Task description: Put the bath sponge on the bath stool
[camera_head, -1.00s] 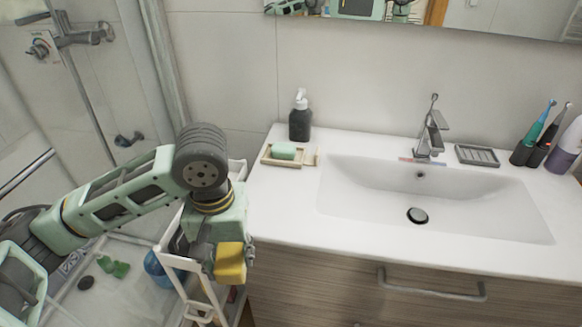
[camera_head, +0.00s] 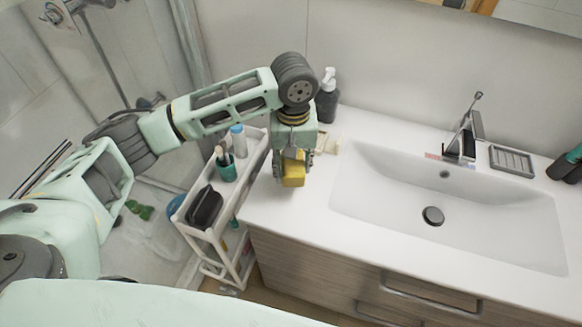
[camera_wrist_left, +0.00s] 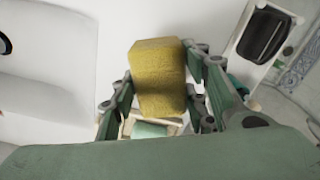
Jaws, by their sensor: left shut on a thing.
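The yellow bath sponge (camera_head: 293,172) is held in my left gripper (camera_head: 293,160), just above the left end of the white counter in the head view. In the left wrist view, the sponge (camera_wrist_left: 159,80) sits between both fingers of my left gripper (camera_wrist_left: 160,88), which touch its sides. I cannot tell if its lower end touches the counter. No bath stool can be made out. My right gripper is not in view.
A white cart (camera_head: 235,208) with a black pouch (camera_head: 204,207) and a teal cup (camera_head: 226,170) stands left of the counter (camera_head: 275,215). A dark pump bottle (camera_head: 327,97) stands behind the gripper. The sink (camera_head: 445,200) is to the right. Green slippers (camera_head: 140,210) lie on the shower floor.

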